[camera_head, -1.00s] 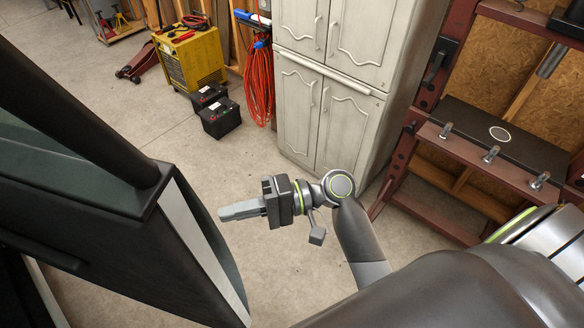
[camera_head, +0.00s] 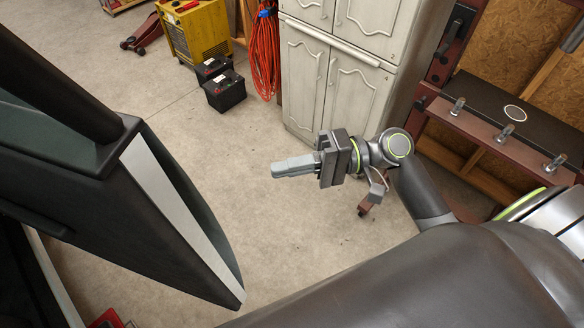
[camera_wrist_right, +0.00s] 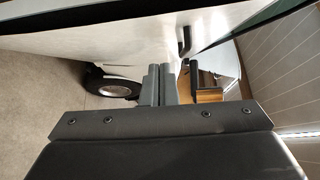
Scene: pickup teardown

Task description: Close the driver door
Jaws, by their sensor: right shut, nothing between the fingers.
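The driver door (camera_head: 165,190) stands open at the left of the head view, with its dark inner side, window frame and pale edge showing. The pickup's body is mostly out of the head view. My right gripper (camera_head: 280,168) is shut and empty, in the open air to the right of the door's edge, with a clear gap between them. In the right wrist view the shut fingers (camera_wrist_right: 160,84) point toward a pale panel (camera_wrist_right: 130,35) and a dark wheel (camera_wrist_right: 108,82). I cannot tell whether that panel is the door. My left gripper is not in view.
A pale cabinet (camera_head: 335,85) and a red steel press frame (camera_head: 490,125) stand behind my right arm. Two black batteries (camera_head: 225,90), a yellow machine (camera_head: 195,32) and a red hose (camera_head: 265,60) are at the back. The concrete floor between is clear.

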